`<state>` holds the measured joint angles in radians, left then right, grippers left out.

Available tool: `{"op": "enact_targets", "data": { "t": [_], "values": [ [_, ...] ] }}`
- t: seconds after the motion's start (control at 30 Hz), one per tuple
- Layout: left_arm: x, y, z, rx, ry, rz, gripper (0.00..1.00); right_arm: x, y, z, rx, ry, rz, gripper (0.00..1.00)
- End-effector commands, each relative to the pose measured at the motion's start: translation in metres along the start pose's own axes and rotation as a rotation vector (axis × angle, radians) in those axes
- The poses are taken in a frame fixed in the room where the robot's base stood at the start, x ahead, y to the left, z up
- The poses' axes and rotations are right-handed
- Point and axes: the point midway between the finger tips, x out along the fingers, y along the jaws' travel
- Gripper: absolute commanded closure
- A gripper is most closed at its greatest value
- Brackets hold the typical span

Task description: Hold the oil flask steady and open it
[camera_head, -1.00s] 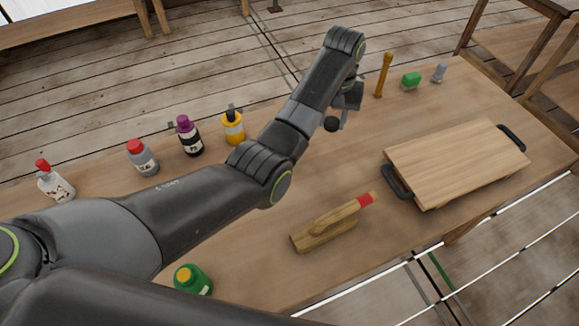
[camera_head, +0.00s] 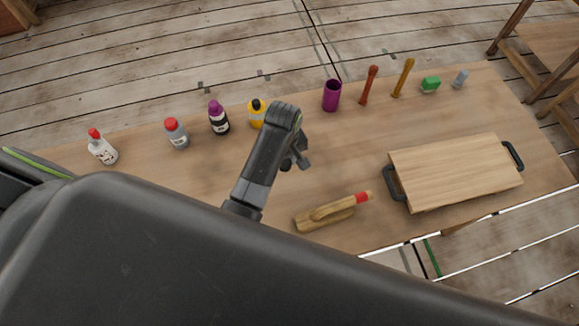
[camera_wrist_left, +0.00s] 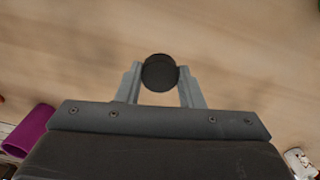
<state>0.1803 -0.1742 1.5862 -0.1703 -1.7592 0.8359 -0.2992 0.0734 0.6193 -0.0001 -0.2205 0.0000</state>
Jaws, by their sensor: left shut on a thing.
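My left gripper (camera_head: 302,161) is over the middle of the table. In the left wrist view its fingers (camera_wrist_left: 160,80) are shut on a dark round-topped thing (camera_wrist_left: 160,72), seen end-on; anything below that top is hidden. I cannot tell whether it is the oil flask or a part of it. Several bottles stand at the table's left and back: a white one with a red cap (camera_head: 103,149), a grey one with a red cap (camera_head: 176,134), a black one with a purple cap (camera_head: 218,119) and a yellow one with a black cap (camera_head: 256,114). My right gripper is not in view.
A purple cup (camera_head: 331,97), two upright sticks (camera_head: 369,85) (camera_head: 403,78), a green block (camera_head: 430,85) and a small grey thing (camera_head: 460,79) line the back. A wooden tool with a red end (camera_head: 333,213) and a handled board (camera_head: 455,172) are in front.

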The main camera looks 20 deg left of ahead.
Motion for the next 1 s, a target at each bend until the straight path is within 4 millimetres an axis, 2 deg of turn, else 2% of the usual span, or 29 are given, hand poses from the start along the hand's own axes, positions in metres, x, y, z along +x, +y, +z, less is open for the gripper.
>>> {"op": "enact_targets", "data": {
  "t": [0.2, 0.47, 0.7, 1.0],
  "values": [
    [0.036, -0.001, 0.000, 0.001, -0.002, -0.005, 0.93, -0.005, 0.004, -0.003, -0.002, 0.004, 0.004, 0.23],
    [0.056, -0.001, 0.000, 0.002, -0.002, -0.003, 0.93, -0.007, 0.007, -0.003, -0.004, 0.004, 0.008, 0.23],
    [0.084, 0.000, 0.000, 0.002, -0.002, -0.003, 0.93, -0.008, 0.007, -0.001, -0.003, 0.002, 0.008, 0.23],
    [0.090, 0.000, 0.000, 0.001, -0.001, -0.001, 0.93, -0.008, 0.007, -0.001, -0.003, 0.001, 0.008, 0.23]
  ]
}}
